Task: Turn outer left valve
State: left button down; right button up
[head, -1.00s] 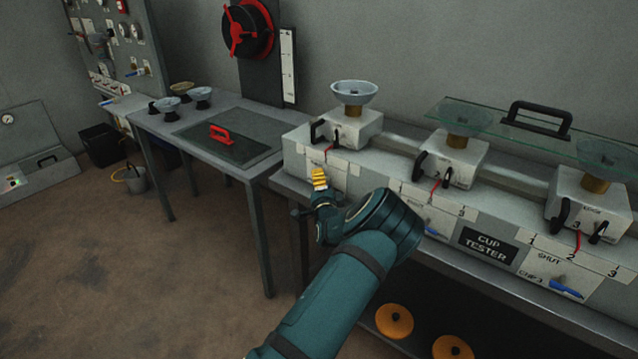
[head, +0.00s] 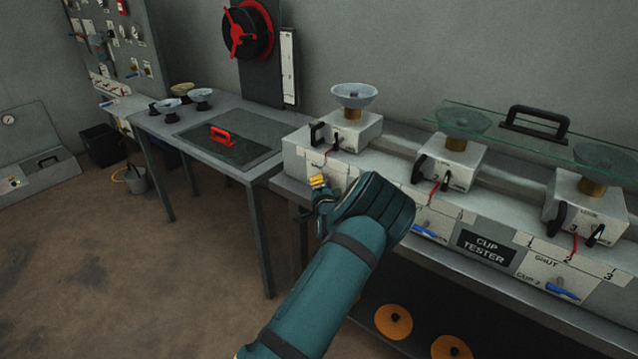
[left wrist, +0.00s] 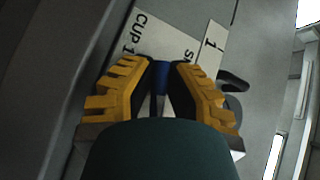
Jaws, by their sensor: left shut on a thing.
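The outer left valve's blue handle (left wrist: 161,69) sits between my left gripper's yellow fingers (left wrist: 160,85) in the left wrist view, beside the CUP 1 label (left wrist: 141,33). The gripper is shut on it. In the head view my left gripper (head: 318,182) is at the front face of the cup tester's left unit (head: 297,154), and my wrist and hand hide the handle there. My right gripper is not in view.
The middle blue valve handle (head: 428,233) and right blue valve handle (head: 562,292) are along the tester's front. A table (head: 150,124) with cups and a red-handled plate stands to the left. Orange discs (head: 394,321) lie below the tester.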

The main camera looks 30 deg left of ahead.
pick_arm(q)
jog(key=n+g+h+p, duration=0.1)
jog(key=n+h, duration=0.1)
jog(key=shift+r+n+g+h+p, duration=0.1)
jog(key=shift+n+g+h+p, duration=0.3)
jog(key=shift+n+g+h, duration=0.4)
jog(key=shift+n+h, duration=0.3)
jog(key=shift+h, duration=0.3)
jog(key=shift+f+n+h+b, duration=0.2)
jog(key=shift+n+h+b, duration=0.15)
jog(key=shift+h, duration=0.25)
jog(key=shift+f+n+g+h+b, duration=0.15)
jog(key=shift+n+g+h+b, duration=0.35)
jog(key=shift+h, duration=0.2)
jog(key=shift+d+n+h+b, duration=0.15)
jog(key=shift+n+h+b, duration=0.4)
jog(key=shift+h+b, duration=0.55)
jog(key=shift+d+n+h+b, duration=0.15)
jog(key=shift+n+h+b, duration=0.2)
jog(key=shift+h, duration=0.25)
jog(key=shift+d, duration=0.1)
